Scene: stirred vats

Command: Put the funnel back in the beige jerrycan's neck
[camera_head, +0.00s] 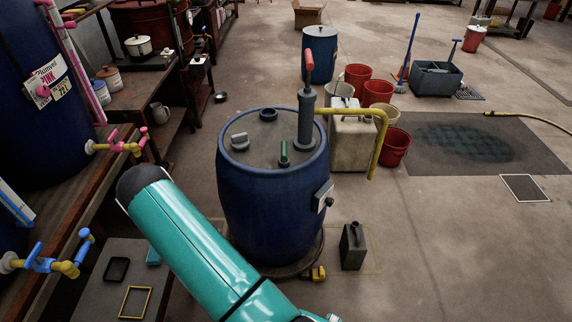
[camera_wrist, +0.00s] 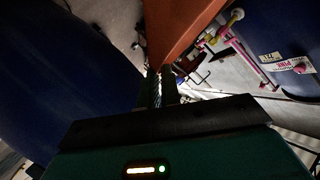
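In the wrist view an orange piece, which looks like the funnel (camera_wrist: 182,30), narrows down to my gripper's fingers (camera_wrist: 160,82). The fingers are close together and appear shut on its near end. Only part of the piece is in frame. The head view shows my teal arm, but neither the gripper nor the funnel. The beige jerrycan (camera_head: 352,145) stands on the floor behind the blue drum, partly crossed by the yellow pipe. Its neck is hard to make out.
The blue drum (camera_head: 262,215) with a hand pump (camera_head: 306,118) and yellow spout (camera_head: 381,140) stands in front. Red buckets (camera_head: 394,146) are beside the jerrycan. A dark grey can (camera_head: 353,247) is right of the drum. Benches line the left; the right floor is mostly open.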

